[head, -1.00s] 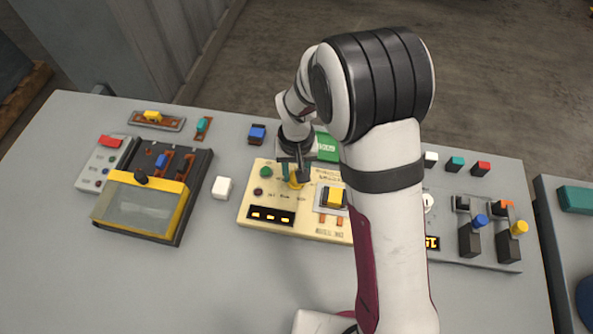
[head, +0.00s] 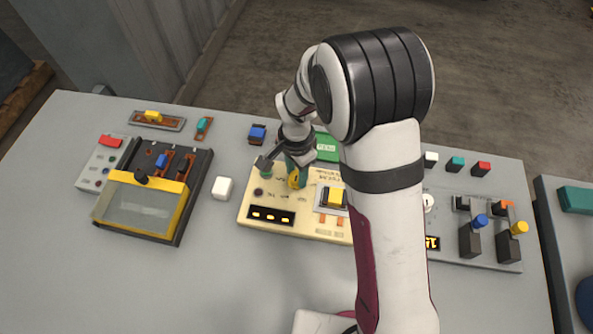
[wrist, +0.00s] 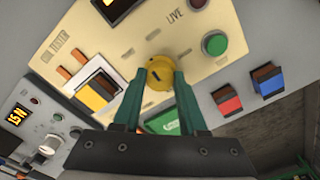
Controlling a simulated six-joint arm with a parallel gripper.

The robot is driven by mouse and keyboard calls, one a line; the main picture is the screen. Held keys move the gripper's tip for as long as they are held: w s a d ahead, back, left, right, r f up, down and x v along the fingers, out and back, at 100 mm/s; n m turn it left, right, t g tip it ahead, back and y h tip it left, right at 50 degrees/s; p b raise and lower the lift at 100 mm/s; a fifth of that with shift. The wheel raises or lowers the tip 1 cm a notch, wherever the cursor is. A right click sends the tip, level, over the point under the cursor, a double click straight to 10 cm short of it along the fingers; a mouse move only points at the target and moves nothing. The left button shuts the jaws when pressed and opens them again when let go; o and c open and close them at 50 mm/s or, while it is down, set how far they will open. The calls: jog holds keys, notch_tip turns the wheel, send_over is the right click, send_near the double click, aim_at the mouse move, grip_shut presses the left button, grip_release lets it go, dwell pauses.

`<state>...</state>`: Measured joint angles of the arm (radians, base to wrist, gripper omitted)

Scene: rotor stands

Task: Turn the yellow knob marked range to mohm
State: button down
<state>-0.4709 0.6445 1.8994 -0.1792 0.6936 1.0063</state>
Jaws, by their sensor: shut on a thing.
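The yellow knob (head: 294,180) stands on a cream panel (head: 262,197) near the middle of the table. In the wrist view the knob (wrist: 159,73) sits between the green fingertips, with a small dark mark on its face. My gripper (wrist: 158,78) is shut on the knob, one finger on each side. In the head view my gripper (head: 296,172) comes down over the knob and partly hides it. Small markings ring the knob, but they are too small to read.
The panel also bears a green button (wrist: 214,43), a yellow rocker switch (wrist: 97,92) and a dark display (head: 271,215). A white cube (head: 222,188) lies left of the panel. A box with a yellow-framed cover (head: 142,207) stands further left. A grey panel with levers (head: 480,243) is at right.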

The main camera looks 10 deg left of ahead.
aim_at(296, 175)
jog(key=m, duration=0.5)
jog(key=shift+m, duration=0.3)
dwell(0.4)
jog(key=shift+c, duration=2.2)
grip_release()
notch_tip(296, 175, up, 16)
jog(key=shift+f, duration=0.1)
